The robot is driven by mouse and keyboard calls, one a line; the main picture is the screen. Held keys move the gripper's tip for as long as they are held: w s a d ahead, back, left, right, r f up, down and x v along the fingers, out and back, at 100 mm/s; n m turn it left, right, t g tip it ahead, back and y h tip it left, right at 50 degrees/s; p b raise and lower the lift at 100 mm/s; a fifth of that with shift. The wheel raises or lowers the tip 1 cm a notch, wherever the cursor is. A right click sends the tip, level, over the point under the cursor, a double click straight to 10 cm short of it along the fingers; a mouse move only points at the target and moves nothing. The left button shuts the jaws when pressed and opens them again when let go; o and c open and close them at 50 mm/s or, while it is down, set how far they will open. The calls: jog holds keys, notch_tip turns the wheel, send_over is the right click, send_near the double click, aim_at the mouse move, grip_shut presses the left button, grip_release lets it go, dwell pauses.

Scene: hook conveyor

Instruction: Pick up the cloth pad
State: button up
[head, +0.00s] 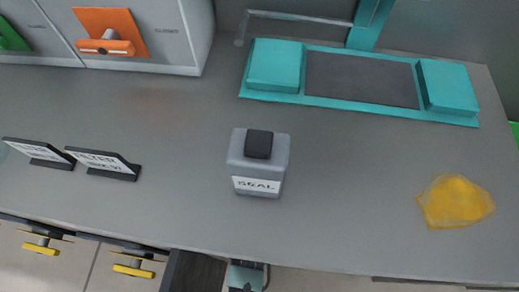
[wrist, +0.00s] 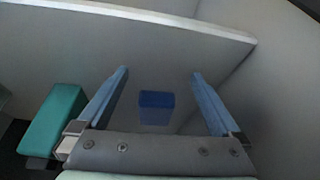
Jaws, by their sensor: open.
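A crumpled yellow cloth pad (head: 455,202) lies on the grey counter at the right in the head view. I cannot make it out in the wrist view. My gripper (wrist: 159,73) shows in the wrist view with its two blue fingers spread wide apart. Nothing is held between them. A small blue block-like shape (wrist: 156,106) shows between the fingers, beyond them; I cannot tell what it is. The gripper's fingers do not show in the head view, so its distance from the cloth pad cannot be told.
A grey box labelled SEAL (head: 258,165) stands mid-counter. A teal fixture (head: 360,108) with a dark centre panel lies at the back. Two small label signs (head: 104,163) stand at left. Cabinets with an orange handle plate (head: 112,36) are behind. Counter between box and cloth is clear.

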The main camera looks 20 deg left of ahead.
jog(key=w, duration=0.2)
jog(key=w+a+b, duration=0.1)
jog(key=w, duration=0.1)
jog(key=w+a, duration=0.1)
jog(key=w, duration=0.1)
jog(key=shift+w+a+b, duration=0.15)
jog(key=shift+a+b, duration=0.1)
jog(key=shift+b, duration=0.1)
jog(key=w, duration=0.1)
jog(key=w+a+b, duration=0.1)
jog(key=w, duration=0.1)
jog(key=w+f+b, duration=0.1)
jog(key=shift+w+a, duration=0.25)
jog(key=shift+a, duration=0.1)
jog(key=shift+f, duration=0.1)
jog(key=shift+f, duration=0.1)
jog(key=c, duration=1.2)
